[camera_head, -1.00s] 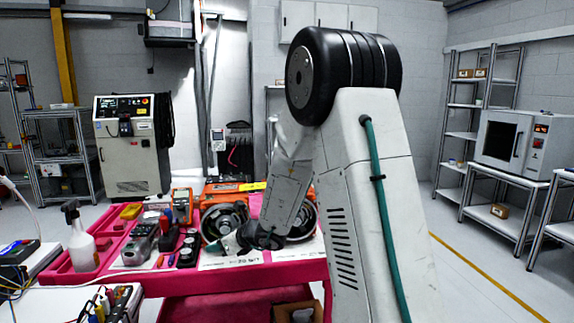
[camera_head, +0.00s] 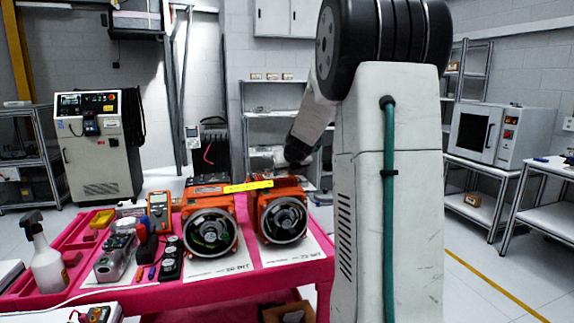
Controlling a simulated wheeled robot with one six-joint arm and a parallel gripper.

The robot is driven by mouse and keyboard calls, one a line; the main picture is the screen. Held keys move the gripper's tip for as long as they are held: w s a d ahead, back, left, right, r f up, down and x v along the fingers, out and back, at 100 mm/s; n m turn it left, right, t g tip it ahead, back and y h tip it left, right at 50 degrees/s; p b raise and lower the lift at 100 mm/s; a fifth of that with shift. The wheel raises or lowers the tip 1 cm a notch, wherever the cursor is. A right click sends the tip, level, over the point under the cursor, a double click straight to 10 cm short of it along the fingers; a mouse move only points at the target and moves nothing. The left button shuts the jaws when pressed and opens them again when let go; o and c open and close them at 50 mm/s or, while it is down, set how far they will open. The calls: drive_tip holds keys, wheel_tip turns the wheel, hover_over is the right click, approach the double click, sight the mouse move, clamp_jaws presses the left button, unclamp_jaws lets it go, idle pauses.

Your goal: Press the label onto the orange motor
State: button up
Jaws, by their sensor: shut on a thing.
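Two orange motors stand side by side on the pink bench, a left one (camera_head: 209,228) and a right one (camera_head: 281,218), their dark round faces toward me. My gripper (camera_head: 266,158) is small and hard to make out, above and behind the motors in the picture and apart from the bench top. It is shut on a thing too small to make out. The motors' backs are hidden.
A white sheet (camera_head: 218,268) with handwriting lies under the left motor, another (camera_head: 310,247) under the right. A multimeter (camera_head: 159,211), a black device (camera_head: 171,258) and a spray bottle (camera_head: 45,258) stand to the left. An open box (camera_head: 287,313) sits below the bench.

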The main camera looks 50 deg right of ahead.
sight(286, 190)
drive_tip(key=shift+s+d+r+m, duration=0.2)
drive_tip(key=shift+d+r+m, duration=0.1)
drive_tip(key=shift+d+r, duration=0.55)
drive_tip(key=shift+w+d+f, duration=0.1)
drive_tip(key=shift+w+f, duration=0.1)
drive_tip(key=shift+f, duration=0.4)
drive_tip(key=shift+w+d+f, duration=0.1)
drive_tip(key=shift+w+f, duration=0.1)
drive_tip(key=shift+f, duration=0.35)
drive_tip(key=shift+w+d+f, duration=0.2)
drive_tip(key=shift+w+f, duration=0.1)
drive_tip(key=shift+f, duration=0.75)
drive_tip(key=shift+w+d+f, duration=0.15)
drive_tip(key=shift+w+f, duration=0.1)
drive_tip(key=shift+f, duration=0.75)
drive_tip(key=shift+w+d+f, duration=0.2)
drive_tip(key=shift+w+f, duration=0.1)
drive_tip(key=shift+f, duration=0.85)
drive_tip(key=shift+f, duration=0.1)
drive_tip(key=o, duration=1)
drive_tip(key=shift+s+f, duration=0.1)
